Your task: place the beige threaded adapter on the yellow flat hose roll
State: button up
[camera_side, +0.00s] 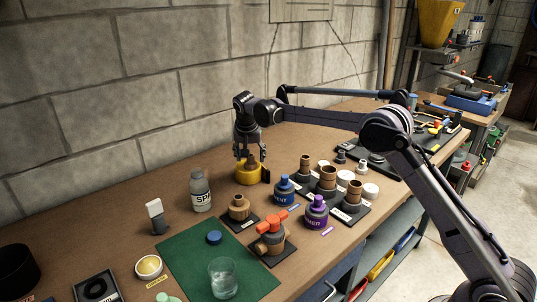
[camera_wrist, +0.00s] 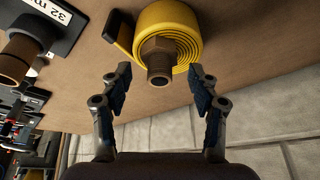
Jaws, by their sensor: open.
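The yellow flat hose roll (camera_side: 248,175) lies on the bench below my gripper (camera_side: 251,154). In the wrist view the roll (camera_wrist: 185,22) shows its coiled edge at the top. A brownish-beige threaded adapter (camera_wrist: 158,62) with a hex collar stands on the roll, near the middle of the coil, its round open end facing the camera. My gripper (camera_wrist: 160,84) is open, with one finger on each side of the adapter and visible gaps between. In the side view the adapter is mostly hidden behind the fingers.
Brown pipe stubs (camera_side: 327,178) on black bases, a blue bottle (camera_side: 284,190) and a purple bottle (camera_side: 316,212) stand to the right. A clear bottle (camera_side: 201,190) stands to the left. A brown fitting (camera_side: 239,207) and an orange-handled valve (camera_side: 271,236) sit in front. The block wall is close behind.

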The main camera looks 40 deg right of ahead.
jog(key=v, duration=1.2)
jog(key=s+r+n+y, duration=0.15)
jog(key=s+r, duration=0.25)
jog(key=s, duration=0.5)
jog(key=s+f+n+t+y, duration=0.1)
jog(key=s+f, duration=0.4)
jog(key=s, duration=0.8)
jog(key=s+f+n+t, duration=0.2)
jog(key=s+f+n, duration=0.3)
jog(key=s, duration=0.9)
jog(key=shift+a+n+t+y, duration=0.25)
jog(key=shift+n+t+y, duration=0.15)
jog(key=shift+n, duration=0.25)
